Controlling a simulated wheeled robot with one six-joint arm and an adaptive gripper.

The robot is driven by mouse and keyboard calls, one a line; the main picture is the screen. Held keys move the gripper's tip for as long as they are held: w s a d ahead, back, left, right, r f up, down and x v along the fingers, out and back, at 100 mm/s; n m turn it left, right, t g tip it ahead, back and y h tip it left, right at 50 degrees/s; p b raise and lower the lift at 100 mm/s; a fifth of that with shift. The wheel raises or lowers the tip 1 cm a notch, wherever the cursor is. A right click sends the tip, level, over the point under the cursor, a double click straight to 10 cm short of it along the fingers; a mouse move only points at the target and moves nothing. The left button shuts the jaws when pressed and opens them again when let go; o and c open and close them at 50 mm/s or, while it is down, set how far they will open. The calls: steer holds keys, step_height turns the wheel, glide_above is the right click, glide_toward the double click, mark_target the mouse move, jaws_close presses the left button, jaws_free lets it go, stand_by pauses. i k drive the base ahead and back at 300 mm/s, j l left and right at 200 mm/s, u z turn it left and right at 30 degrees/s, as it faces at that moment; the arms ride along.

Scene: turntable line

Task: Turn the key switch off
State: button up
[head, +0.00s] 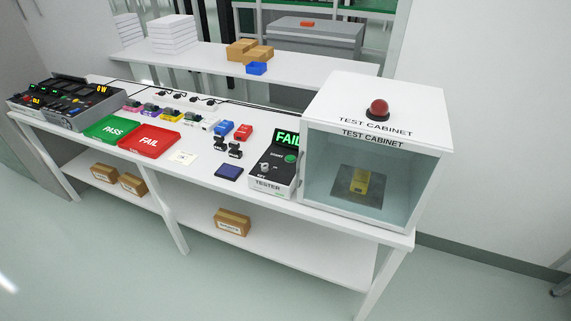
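A tester box (272,186) stands on the bench just left of the test cabinet. Its black top panel carries a small silvery part (265,167) that looks like the key switch; it is too small to tell which way it is turned. A green button (291,158) sits to its right on the same panel. The tester's display (287,138) is lit and reads FAIL in green. My gripper is not in view.
The white test cabinet (435,130) has a red dome on top and a yellow item (360,182) inside. A dark blue pad (229,172) and small black parts (235,150) lie left of the tester. Green PASS (110,130) and red FAIL (149,141) trays lie farther left.

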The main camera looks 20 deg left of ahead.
mark_target(264, 170)
steer(key=l+u, duration=0.7)
steer(key=k+l+u, duration=0.1)
steer(key=u, duration=0.25)
